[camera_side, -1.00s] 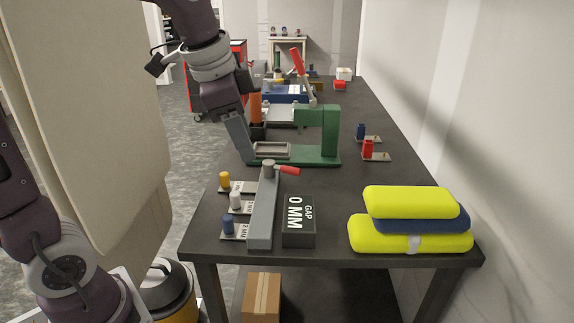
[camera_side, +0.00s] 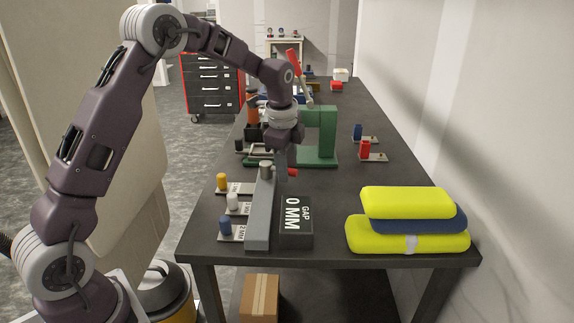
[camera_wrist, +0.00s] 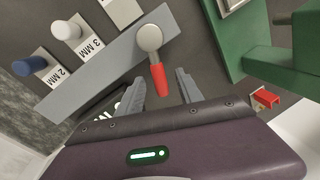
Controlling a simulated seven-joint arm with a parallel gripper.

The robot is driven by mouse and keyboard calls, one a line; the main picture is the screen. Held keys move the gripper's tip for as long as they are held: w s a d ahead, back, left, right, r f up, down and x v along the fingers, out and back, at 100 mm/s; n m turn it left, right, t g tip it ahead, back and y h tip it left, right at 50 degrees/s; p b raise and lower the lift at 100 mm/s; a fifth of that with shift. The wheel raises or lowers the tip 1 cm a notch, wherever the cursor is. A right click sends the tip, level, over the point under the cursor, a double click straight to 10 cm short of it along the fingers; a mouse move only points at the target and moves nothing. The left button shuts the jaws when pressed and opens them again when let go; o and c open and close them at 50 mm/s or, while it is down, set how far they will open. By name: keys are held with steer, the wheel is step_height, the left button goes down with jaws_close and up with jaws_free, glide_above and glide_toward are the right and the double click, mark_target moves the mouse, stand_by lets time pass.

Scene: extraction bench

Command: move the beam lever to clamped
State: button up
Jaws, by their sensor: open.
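The beam lever has a round grey pivot (camera_side: 266,168) and a red handle (camera_side: 293,171); it sits at the far end of the grey beam (camera_side: 261,218). In the side view the handle is partly hidden behind my gripper (camera_side: 283,168). In the wrist view the lever's red handle (camera_wrist: 159,80) points from the pivot toward my gripper (camera_wrist: 160,77). My gripper is open, with one finger on each side of the handle's end and a visible gap to each. The gap display (camera_side: 296,218) beside the beam reads 0 MM.
A green press (camera_side: 322,135) stands just behind the lever. Yellow, white and blue (camera_side: 225,226) pegs on labelled plates lie left of the beam. Table between is clear.

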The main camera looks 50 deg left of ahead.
jaws_close()
stand_by(1.4)
